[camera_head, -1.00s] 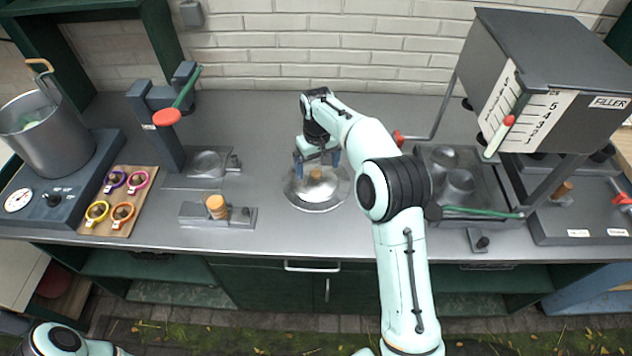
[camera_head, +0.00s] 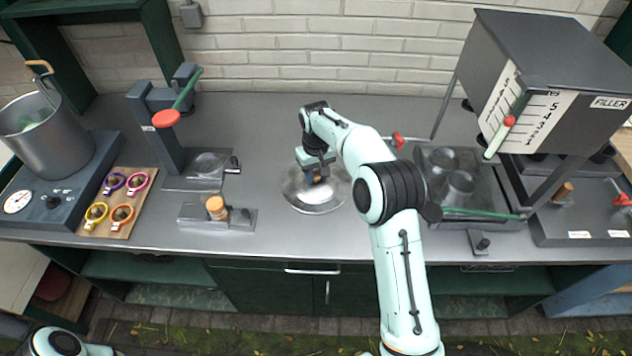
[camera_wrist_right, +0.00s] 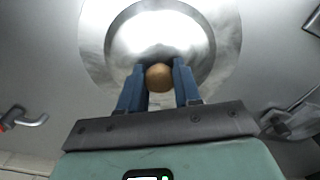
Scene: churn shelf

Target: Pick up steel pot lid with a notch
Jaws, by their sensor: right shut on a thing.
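The steel pot lid (camera_head: 318,202) lies on the grey counter in the middle of the head view. It is a round shiny disc with a wooden knob; it also shows in the right wrist view (camera_wrist_right: 215,70). My right gripper (camera_head: 317,178) is right over the lid's centre. In the right wrist view its blue fingers (camera_wrist_right: 160,80) are closed on either side of the round wooden knob (camera_wrist_right: 159,77). The lid looks flat on the counter. Its notch cannot be made out. Of my left arm only a part shows at the bottom left; its gripper is out of view.
A tall steel pot (camera_head: 42,130) stands at the far left. A board (camera_head: 125,228) with several coloured rings and a press (camera_head: 160,130) stand left of the lid. A tray (camera_head: 480,222) with steel cups and the filler (camera_head: 545,80) are at the right. The counter behind the lid is clear.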

